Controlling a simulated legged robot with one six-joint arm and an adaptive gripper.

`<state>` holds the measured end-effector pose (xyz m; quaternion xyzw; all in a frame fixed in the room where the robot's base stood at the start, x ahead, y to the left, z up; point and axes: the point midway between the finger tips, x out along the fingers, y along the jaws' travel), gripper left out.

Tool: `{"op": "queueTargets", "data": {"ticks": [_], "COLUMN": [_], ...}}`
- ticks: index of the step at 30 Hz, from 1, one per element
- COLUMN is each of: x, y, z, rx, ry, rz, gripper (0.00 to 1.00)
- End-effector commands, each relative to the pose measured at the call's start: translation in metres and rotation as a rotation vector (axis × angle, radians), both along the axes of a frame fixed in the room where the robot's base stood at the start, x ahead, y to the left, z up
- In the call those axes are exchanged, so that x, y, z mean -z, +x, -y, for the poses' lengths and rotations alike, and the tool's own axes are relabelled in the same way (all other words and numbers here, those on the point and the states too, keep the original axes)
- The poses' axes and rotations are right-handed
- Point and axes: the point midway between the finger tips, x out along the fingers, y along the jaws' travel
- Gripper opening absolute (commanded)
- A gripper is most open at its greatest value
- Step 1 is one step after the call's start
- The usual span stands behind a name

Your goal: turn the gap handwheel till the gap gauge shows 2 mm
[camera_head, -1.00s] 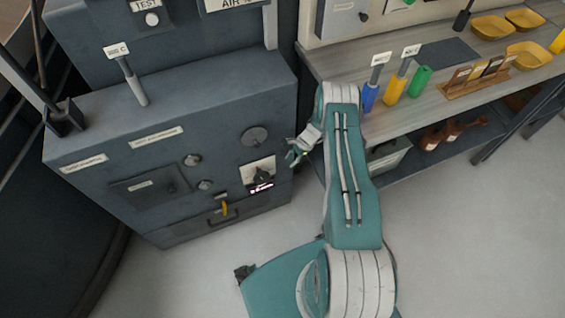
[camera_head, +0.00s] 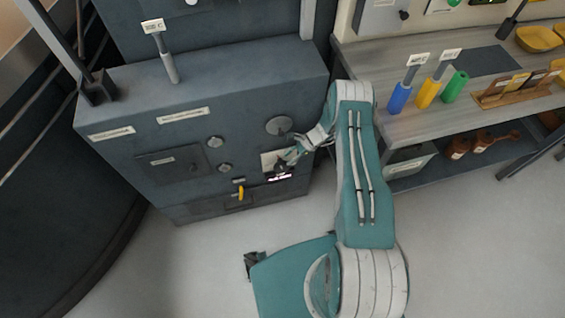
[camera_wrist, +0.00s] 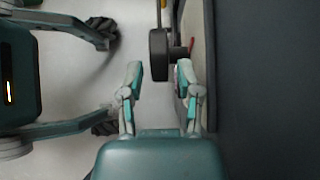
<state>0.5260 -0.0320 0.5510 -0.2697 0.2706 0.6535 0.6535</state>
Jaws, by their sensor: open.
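In the wrist view a dark wheel or knob (camera_wrist: 158,55) is seen edge-on, standing out on a short shaft from a pale plate (camera_wrist: 196,35) with a red mark. It is probably the gap handwheel. My gripper (camera_wrist: 160,70) is open, with the wheel just ahead of and between its fingertips. I cannot tell whether they touch it. A small lit display (camera_head: 280,176) shows below. The gauge reading is not legible.
A grey disc (camera_head: 279,125) sits just above my gripper on the cabinet face (camera_head: 120,150). A workbench (camera_head: 400,125) with coloured handles stands right.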

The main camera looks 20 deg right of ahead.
Motion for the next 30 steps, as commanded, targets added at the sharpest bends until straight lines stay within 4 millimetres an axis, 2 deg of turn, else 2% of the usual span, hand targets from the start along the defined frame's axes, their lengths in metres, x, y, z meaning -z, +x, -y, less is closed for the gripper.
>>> {"op": "queueTargets", "data": {"ticks": [3, 7, 18, 19, 20, 21, 22, 30], "x": [0.016, 0.027, 0.032, 0.032, 0.032, 0.032, 0.032, 0.032], "y": [-0.001, -0.001, 0.000, 0.000, 0.000, 0.000, 0.000, 0.000], "z": [-0.016, -0.027, -0.032, -0.032, -0.032, -0.032, -0.032, -0.033], "rx": [-0.003, -0.002, -0.001, -0.001, -0.001, -0.001, -0.001, -0.001], "ry": [0.000, -0.001, -0.001, -0.001, -0.001, -0.001, -0.001, -0.022], "rz": [-0.001, -0.001, 0.001, 0.001, 0.001, 0.001, 0.001, 0.000], "gripper": [0.45, 0.45, 0.45, 0.40, 0.27, 0.09, 0.00, 0.00]}}
